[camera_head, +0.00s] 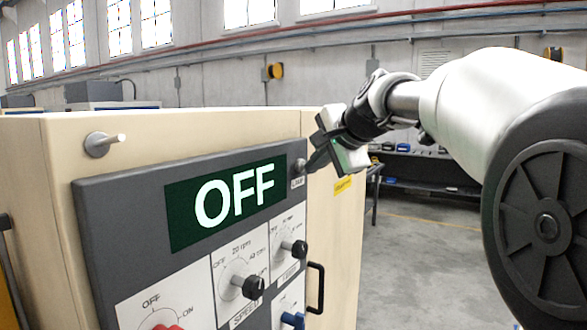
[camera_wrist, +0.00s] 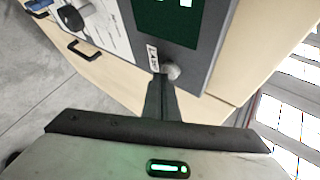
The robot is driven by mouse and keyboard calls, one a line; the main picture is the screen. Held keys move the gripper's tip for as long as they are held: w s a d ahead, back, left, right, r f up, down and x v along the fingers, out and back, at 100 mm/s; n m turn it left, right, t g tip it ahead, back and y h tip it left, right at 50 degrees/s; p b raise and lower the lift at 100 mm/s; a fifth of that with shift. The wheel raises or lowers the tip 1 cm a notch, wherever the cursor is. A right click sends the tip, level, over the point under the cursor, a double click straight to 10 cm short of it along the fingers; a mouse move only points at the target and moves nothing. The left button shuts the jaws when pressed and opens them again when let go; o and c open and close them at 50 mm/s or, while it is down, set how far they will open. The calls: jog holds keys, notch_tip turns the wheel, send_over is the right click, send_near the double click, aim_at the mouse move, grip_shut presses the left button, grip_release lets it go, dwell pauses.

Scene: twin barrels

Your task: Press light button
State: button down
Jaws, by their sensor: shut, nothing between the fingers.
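The light button (camera_head: 299,167) is a small pale round knob near the upper right corner of the dark control panel (camera_head: 120,205), above a small white label. In the wrist view the button (camera_wrist: 171,71) sits just beyond my fingertips, beside its label. My gripper (camera_head: 309,169) is shut and empty, with its fingertips at the button in the head view. I cannot tell whether they touch it. The gripper also shows in the wrist view (camera_wrist: 163,78). The green display (camera_head: 228,202) on the panel reads OFF.
Below the display are a black speed knob (camera_head: 254,286), another black knob (camera_head: 299,247), a blue knob (camera_head: 292,320) and a red knob (camera_head: 166,327). A black handle (camera_head: 316,288) is on the beige cabinet (camera_head: 345,235). A metal peg (camera_head: 104,142) projects at upper left. Open floor lies right.

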jog(key=shift+d, duration=0.15)
jog(key=shift+s+d+b, duration=0.65)
jog(key=shift+s+d, duration=0.25)
jog(key=shift+d, duration=0.3)
jog(key=shift+s+d+b, duration=0.6)
jog(key=shift+s+d, duration=0.25)
jog(key=shift+d, duration=0.3)
